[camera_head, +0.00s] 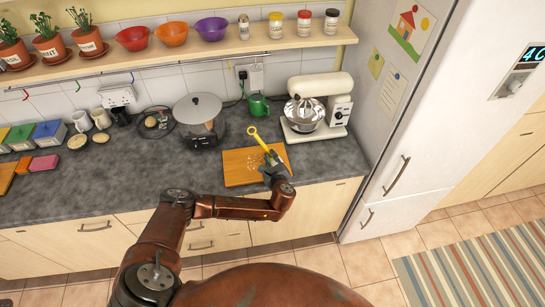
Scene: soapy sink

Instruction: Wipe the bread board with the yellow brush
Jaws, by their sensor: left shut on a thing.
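The bread board (238,174) is a flat orange-brown board on the grey counter, near its front edge. Pale crumbs or marks show on its surface. The yellow brush (258,138) has a long yellow handle that points up and to the left over the board. My left gripper (271,163) is over the right part of the board and is shut on the brush. The gripper and arm hide the brush's lower end, so I cannot tell whether it touches the board. My right gripper is not in view.
A stand mixer (335,98) stands right of the board, and a green kettle-like item (258,106) stands behind it. A pot with a lid (197,108) is at the back left. The counter (160,182) left of the board is clear. The fridge (425,120) bounds the right side.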

